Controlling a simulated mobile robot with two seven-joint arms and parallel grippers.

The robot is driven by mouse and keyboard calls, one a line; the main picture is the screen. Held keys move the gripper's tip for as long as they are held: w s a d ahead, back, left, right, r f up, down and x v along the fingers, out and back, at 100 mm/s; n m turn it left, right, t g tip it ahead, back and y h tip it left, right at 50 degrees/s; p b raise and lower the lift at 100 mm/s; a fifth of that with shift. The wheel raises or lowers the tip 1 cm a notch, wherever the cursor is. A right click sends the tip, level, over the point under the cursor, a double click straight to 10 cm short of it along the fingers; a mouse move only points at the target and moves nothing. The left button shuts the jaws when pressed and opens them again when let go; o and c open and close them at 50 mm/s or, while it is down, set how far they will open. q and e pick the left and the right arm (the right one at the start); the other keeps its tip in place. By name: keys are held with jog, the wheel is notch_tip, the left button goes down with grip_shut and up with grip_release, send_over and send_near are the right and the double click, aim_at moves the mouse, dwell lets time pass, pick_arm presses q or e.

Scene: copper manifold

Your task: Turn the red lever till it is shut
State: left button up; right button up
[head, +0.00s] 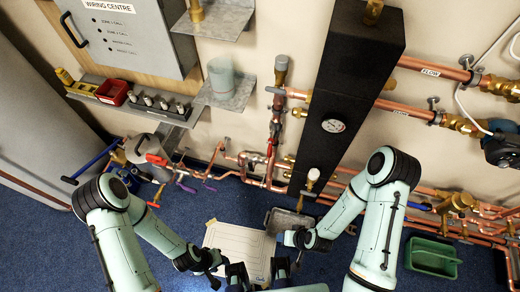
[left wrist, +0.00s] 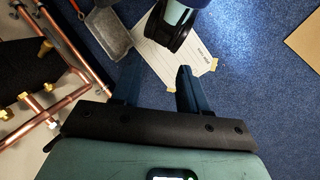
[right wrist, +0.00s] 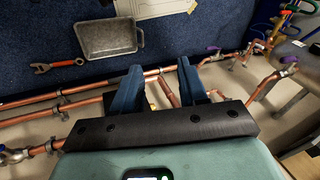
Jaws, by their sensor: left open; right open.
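A red lever (head: 157,159) shows small in the head view, among the pipes and valves at the lower left of the wall. Its exact angle is too small to tell. Another small red handle (head: 299,112) sits on the upright pipe beside the black column. My left gripper (left wrist: 157,82) is open and empty, with bare floor and part of a white sheet beyond its fingers. My right gripper (right wrist: 157,80) is open and empty, with copper pipes beyond its fingers. Both hands are low in the head view, away from the red lever.
A grey tray (head: 289,221) and a white sheet (head: 238,243) lie on the blue floor. Low copper pipes run along the wall. Purple-handled valves (head: 187,187) and a blue-handled tool (head: 91,162) are near the red lever. A green crate (head: 432,258) stands at the right.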

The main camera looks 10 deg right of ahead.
jog(key=w+a+f+n+t+b, duration=0.1)
jog(key=w+t+b, duration=0.2)
jog(key=w, duration=0.2)
jog(key=n+t+b, duration=0.4)
jog(key=t+b, duration=0.6)
jog(key=t, duration=0.2)
send_near(271, 153)
pick_arm(q)
jog(key=w+a+f+t, duration=0.1)
jog(key=w+a+f, duration=0.1)
jog(key=f, duration=0.5)
jog(key=w+a+f+t+y, duration=0.1)
jog(key=w+f+t, duration=0.1)
jog(key=w+f, duration=0.3)
notch_tip(271, 153, down, 3)
jog(key=shift+w+a+f+n, duration=0.2)
jog(key=shift+w+a+n, duration=0.05)
jog(key=shift+a+n, duration=0.1)
pick_arm(e)
jog(key=w, duration=0.3)
jog(key=w+a, duration=0.1)
jog(key=w, duration=0.3)
jog(key=w+a, duration=0.1)
jog(key=w, duration=0.2)
jog(key=shift+w+a+r, duration=0.15)
jog(key=shift+w, duration=0.25)
grip_shut()
